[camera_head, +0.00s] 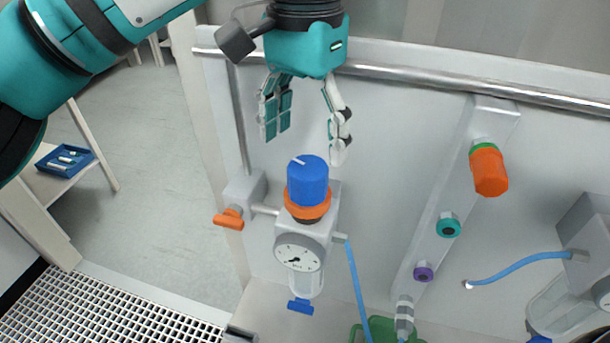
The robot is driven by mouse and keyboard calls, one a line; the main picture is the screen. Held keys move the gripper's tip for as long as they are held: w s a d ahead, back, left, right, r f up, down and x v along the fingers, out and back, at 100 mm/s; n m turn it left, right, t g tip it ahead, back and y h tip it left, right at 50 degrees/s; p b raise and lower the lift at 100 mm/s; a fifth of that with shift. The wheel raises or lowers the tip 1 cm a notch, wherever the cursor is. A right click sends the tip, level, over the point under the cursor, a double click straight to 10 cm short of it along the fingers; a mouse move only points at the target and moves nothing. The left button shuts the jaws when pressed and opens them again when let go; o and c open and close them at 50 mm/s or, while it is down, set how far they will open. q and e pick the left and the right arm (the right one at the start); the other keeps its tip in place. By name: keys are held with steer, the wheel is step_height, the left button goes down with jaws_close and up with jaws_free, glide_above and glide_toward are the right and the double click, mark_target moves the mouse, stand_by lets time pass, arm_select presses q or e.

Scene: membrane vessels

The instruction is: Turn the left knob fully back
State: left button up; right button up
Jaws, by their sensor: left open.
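A blue knob (308,182) with a white mark on its top stands on an orange collar above a round pressure gauge (299,252), left of the panel's middle. My left gripper (304,148) is open and empty. Its fingers point down, spread to either side above the blue knob, and do not appear to touch it. An orange knob (488,171) with a green ring sits on a slanted bar at the right. My right gripper does not show.
A metal rail (440,76) crosses the panel behind my left gripper. An orange valve handle (229,218) sticks out left of the gauge. A blue hose (356,290) hangs right of it. A blue tray (65,158) lies on a shelf at the far left.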

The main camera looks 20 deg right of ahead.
mark_target(305, 168)
arm_select(q)
step_height(305, 168, down, 3)
steer(key=shift+s+f, duration=0.15)
steer(key=shift+f, duration=0.05)
step_height(305, 168, down, 2)
steer(key=shift+f+p, duration=0.15)
steer(key=shift+p, duration=0.15)
steer(key=shift+f, duration=0.55)
steer(key=c, duration=1.2)
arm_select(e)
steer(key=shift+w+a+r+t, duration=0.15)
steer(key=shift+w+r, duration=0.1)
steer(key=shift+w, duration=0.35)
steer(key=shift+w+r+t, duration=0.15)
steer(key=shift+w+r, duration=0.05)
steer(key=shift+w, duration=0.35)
